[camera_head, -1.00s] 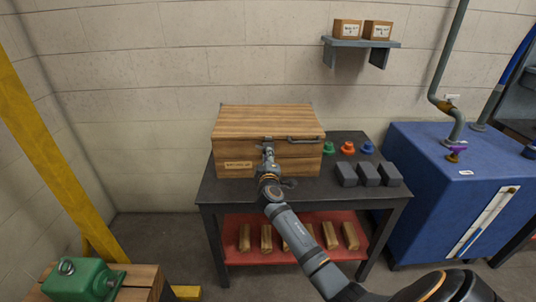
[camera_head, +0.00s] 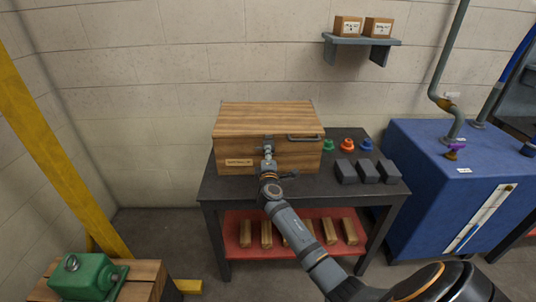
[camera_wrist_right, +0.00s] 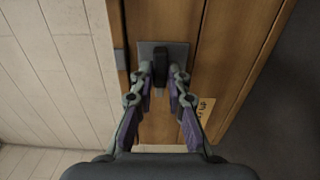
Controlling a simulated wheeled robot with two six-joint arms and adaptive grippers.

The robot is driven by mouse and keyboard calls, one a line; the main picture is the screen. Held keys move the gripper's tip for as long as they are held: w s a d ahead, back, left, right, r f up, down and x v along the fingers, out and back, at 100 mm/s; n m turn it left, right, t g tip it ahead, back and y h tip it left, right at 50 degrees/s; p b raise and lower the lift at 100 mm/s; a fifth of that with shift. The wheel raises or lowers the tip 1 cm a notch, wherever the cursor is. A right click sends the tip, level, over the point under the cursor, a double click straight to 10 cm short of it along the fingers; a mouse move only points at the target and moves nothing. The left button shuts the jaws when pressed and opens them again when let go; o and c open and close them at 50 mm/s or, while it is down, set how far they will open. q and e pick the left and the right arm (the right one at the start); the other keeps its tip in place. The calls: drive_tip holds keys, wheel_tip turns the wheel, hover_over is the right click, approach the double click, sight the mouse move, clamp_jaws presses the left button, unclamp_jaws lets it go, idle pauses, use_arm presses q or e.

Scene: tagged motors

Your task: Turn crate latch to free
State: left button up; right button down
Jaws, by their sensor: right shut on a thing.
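The wooden crate (camera_head: 292,158) stands shut on a dark workbench, with a label on its front and a handle on its lid. My right gripper (camera_head: 267,153) reaches its front face. In the right wrist view the crate latch (camera_wrist_right: 161,64) is a dark lever on a grey plate, standing along the line of the fingers. My right gripper (camera_wrist_right: 160,84) is shut on the latch, with a fingertip on either side of it. In the head view the gripper and wrist hide most of the latch. My left gripper is not in view.
The workbench (camera_head: 222,190) also bears green, red and blue knobs (camera_head: 347,145) and several dark blocks (camera_head: 367,172) right of the crate. A blue cabinet (camera_head: 415,195) stands to the right. A green motor (camera_head: 85,275) sits on a wooden crate at the lower left.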

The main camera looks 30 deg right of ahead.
drive_tip(key=shift+f, duration=0.1)
drive_tip(key=c, duration=1.3)
unclamp_jaws()
drive_tip(key=shift+s, duration=0.1)
drive_tip(key=v, duration=1.2)
